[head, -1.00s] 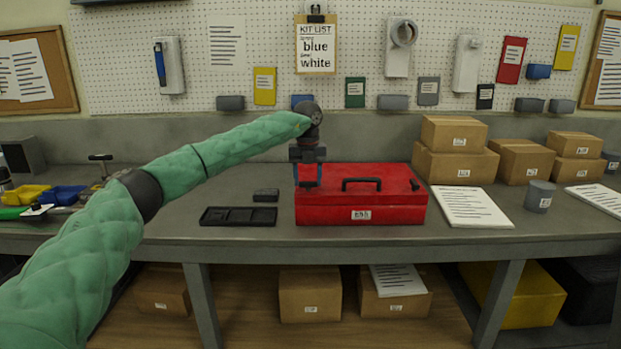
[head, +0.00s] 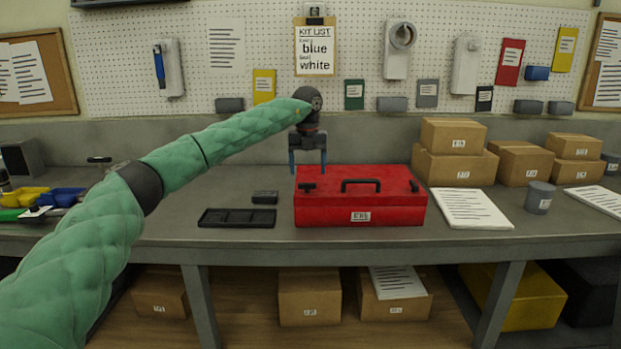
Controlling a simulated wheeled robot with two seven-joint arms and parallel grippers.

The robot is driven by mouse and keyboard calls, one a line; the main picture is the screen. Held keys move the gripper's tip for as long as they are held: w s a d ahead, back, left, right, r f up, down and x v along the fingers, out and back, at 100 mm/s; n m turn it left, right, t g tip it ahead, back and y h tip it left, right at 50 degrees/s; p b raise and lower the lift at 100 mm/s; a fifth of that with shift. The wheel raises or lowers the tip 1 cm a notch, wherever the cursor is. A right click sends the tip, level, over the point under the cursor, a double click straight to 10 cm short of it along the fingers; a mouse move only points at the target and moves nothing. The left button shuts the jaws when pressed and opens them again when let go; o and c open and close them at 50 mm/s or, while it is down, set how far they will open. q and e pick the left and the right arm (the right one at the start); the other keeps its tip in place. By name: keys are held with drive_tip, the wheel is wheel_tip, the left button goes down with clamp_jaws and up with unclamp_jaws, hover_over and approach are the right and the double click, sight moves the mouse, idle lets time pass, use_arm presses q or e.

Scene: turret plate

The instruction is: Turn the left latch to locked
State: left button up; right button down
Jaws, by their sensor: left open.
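A red toolbox (head: 360,200) with a black handle (head: 361,185) on its lid sits on the grey workbench. The black left latch (head: 308,186) is at the left end of the lid, and its bar lies crosswise, left to right. The black right latch (head: 413,186) is at the other end, and its bar runs more front to back. My left gripper (head: 308,168) points down above the left latch, open and empty, with its blue fingers apart and clear of the latch. My right gripper is not in view.
A black compartment tray (head: 237,218) and a small dark block (head: 265,197) lie left of the toolbox. A paper sheet (head: 470,208), a grey cup (head: 539,198) and several cardboard boxes (head: 455,166) are to the right. Blue and yellow bins stand far left.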

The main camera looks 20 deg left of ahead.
use_arm(q)
wheel_tip(320, 180, up, 2)
drive_tip(key=shift+r, duration=0.75)
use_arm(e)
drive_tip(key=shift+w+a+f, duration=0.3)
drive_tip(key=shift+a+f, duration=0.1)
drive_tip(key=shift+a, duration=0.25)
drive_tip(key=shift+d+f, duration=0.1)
